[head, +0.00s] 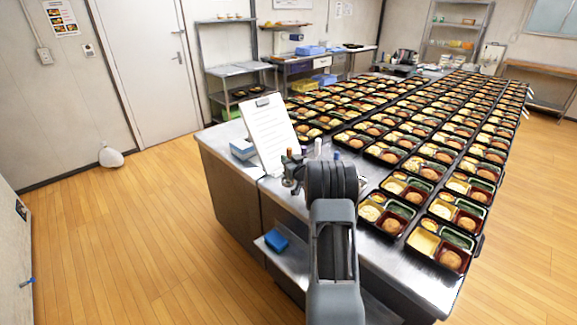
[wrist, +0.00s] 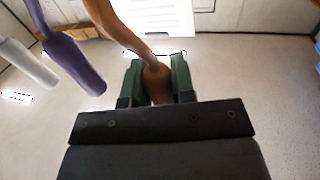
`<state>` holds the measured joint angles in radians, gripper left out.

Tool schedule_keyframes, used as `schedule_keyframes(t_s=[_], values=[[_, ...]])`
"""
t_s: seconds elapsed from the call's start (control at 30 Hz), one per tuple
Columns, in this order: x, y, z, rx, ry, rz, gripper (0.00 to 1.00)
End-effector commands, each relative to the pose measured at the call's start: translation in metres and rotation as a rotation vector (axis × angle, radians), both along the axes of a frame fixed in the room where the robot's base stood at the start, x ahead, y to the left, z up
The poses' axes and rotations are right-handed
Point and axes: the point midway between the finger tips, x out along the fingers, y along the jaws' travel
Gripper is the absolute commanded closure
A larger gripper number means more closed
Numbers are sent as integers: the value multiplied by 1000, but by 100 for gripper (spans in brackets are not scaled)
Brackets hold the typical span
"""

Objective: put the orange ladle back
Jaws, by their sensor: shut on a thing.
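The orange ladle's brown-orange handle (wrist: 120,28) runs down from the top of the wrist view, its end between the green fingers of my gripper (wrist: 157,80). My gripper is shut on that handle end. In the head view a small orange-brown tip (head: 289,152) shows beside my gripper, which is partly hidden by my arm. The ladle's bowl is not in view. A purple handle (wrist: 75,65) and a white handle (wrist: 28,63) hang to the left of it in the wrist view, apart from the fingers.
A white sheet on a stand (head: 266,128) stands close left of my gripper on the steel table (head: 214,139). Rows of filled bento trays (head: 440,247) cover the table to the right. A blue box (head: 277,239) lies on the lower shelf.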

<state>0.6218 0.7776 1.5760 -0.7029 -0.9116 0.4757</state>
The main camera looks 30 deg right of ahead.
Motion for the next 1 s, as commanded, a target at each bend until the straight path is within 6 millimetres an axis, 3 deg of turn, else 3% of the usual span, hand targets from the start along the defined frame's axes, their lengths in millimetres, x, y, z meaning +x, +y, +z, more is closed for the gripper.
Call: schedule_keyframes(t_s=[0.23, 0.67, 0.7, 1.0], values=[[-1, -1, -25, 1, 2, -1, 100], [-1, -1, -31, 0, 1, -1, 100], [-1, -1, -31, 0, 2, -1, 75], [-2, -1, -30, 0, 2, -1, 50]])
